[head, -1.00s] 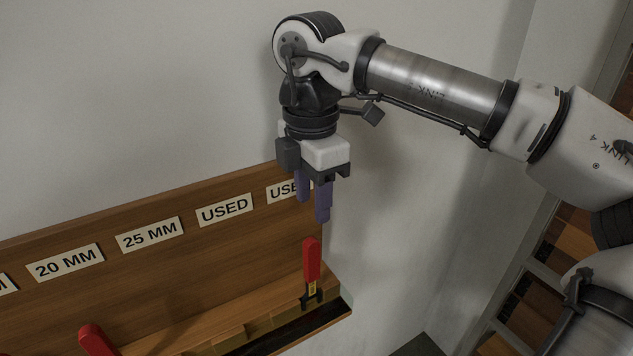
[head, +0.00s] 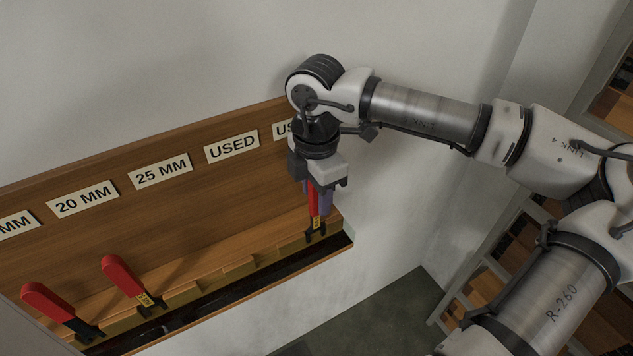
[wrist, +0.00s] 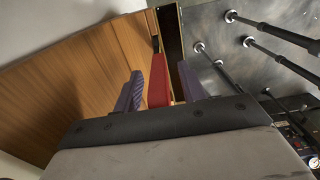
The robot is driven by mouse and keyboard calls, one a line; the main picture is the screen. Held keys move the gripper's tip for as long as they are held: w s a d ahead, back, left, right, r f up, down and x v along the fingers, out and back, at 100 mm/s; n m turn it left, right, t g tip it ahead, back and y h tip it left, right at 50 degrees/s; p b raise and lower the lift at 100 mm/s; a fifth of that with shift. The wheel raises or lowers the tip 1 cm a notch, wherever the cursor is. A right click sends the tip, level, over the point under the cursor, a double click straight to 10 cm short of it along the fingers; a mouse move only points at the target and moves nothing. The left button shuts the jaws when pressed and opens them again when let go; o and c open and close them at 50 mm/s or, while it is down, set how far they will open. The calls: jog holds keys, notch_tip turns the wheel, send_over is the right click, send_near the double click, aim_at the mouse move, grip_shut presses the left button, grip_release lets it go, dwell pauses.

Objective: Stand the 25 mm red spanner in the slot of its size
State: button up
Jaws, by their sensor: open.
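A red-handled spanner (head: 313,203) with a yellow tag and dark lower end stands upright at the right end of the wooden rack (head: 110,235), below the last USED label. My gripper (head: 318,200) is over its handle from above, jaws open. In the wrist view the red handle (wrist: 158,80) lies between the two purple fingers (wrist: 160,90), with a gap visible at least on the right. The top of the handle is hidden by my gripper in the head view. The tag is too small to read. The 25 MM label (head: 161,171) is left of the USED labels.
Two other red-handled spanners, one (head: 122,275) and another (head: 50,302), lean in the rack at the left. The ledge between them and the right-end spanner looks free of spanners. A white wall (head: 180,70) is behind the rack.

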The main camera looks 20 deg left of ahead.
jog(key=shift+c, duration=0.4)
grip_shut()
jog(key=c, duration=0.6)
grip_release()
grip_shut()
jog(key=shift+r, duration=0.7)
jog(key=shift+r+p, duration=1.2)
jog(key=shift+r, duration=2)
